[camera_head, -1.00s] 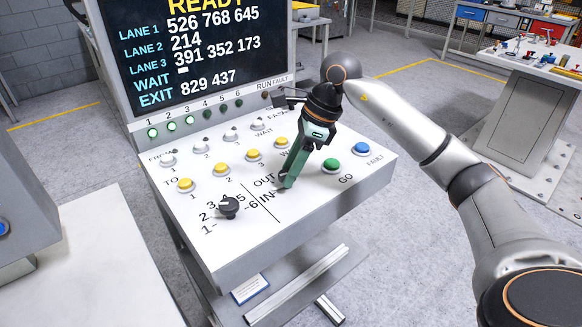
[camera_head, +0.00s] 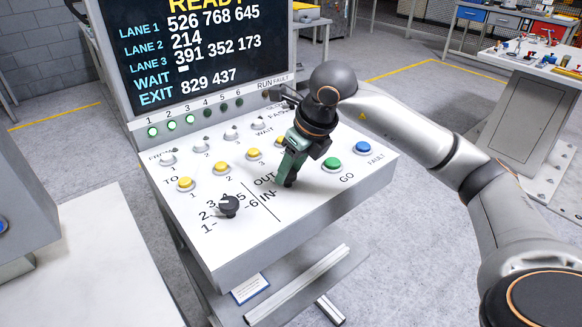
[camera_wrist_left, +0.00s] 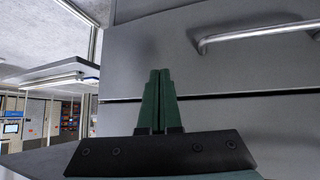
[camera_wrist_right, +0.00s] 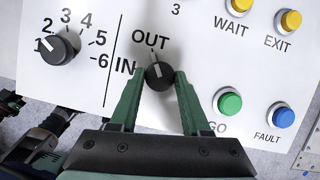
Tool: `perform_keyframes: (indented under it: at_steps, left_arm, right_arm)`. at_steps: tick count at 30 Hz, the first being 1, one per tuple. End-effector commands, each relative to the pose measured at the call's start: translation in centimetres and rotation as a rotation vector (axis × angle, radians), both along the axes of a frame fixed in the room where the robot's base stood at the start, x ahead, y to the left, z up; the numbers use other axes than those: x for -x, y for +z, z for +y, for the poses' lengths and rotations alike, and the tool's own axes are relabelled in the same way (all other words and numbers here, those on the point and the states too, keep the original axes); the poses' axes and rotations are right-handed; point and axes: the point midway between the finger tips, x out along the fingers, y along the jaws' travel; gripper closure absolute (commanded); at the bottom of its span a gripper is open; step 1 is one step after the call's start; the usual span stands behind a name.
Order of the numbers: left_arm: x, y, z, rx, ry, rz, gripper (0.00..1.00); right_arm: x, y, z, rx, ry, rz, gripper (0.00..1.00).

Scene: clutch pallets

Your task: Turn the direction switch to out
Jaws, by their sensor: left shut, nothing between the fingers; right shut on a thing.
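The direction switch (camera_wrist_right: 159,75) is a small black round knob beside the printed words OUT and IN on the white sloped panel (camera_head: 290,230). In the right wrist view its white mark points up, roughly toward OUT. My right gripper (camera_wrist_right: 151,75) is shut on the switch, one green finger on each side of it. In the head view the right gripper (camera_head: 289,183) reaches down to the panel and mostly hides the switch. My left gripper (camera_wrist_left: 158,72) is shut and empty, in front of grey drawer fronts (camera_wrist_left: 225,75).
Yellow buttons (camera_head: 186,184), a green GO button (camera_head: 332,164) and a blue FAULT button (camera_head: 363,148) are close by. A screen (camera_head: 190,50) stands behind the panel.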

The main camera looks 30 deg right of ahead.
Motion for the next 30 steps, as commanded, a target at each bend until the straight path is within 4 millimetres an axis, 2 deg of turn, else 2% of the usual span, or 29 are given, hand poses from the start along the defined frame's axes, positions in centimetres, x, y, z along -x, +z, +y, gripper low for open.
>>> perform_keyframes:
  at_steps: [19,20,27,30]
  left_arm:
    - [-0.03,0.07,-0.08,0.001,-0.002,-0.001,1.0]
    - [-0.03,0.07,-0.08,0.001,-0.002,-0.001,1.0]
    - [-0.06,0.09,-0.1,0.001,-0.002,-0.002,1.0]
    - [-0.07,0.1,-0.1,0.001,-0.002,-0.002,1.0]
  right_arm:
    - [-0.04,0.13,-0.03,0.0,-0.056,-0.002,1.0]
    - [-0.04,0.13,-0.03,0.001,-0.055,-0.002,0.51]
    - [-0.02,0.07,0.0,0.0,-0.053,-0.001,0.24]
    - [-0.01,0.05,0.0,0.0,-0.052,0.0,0.24]
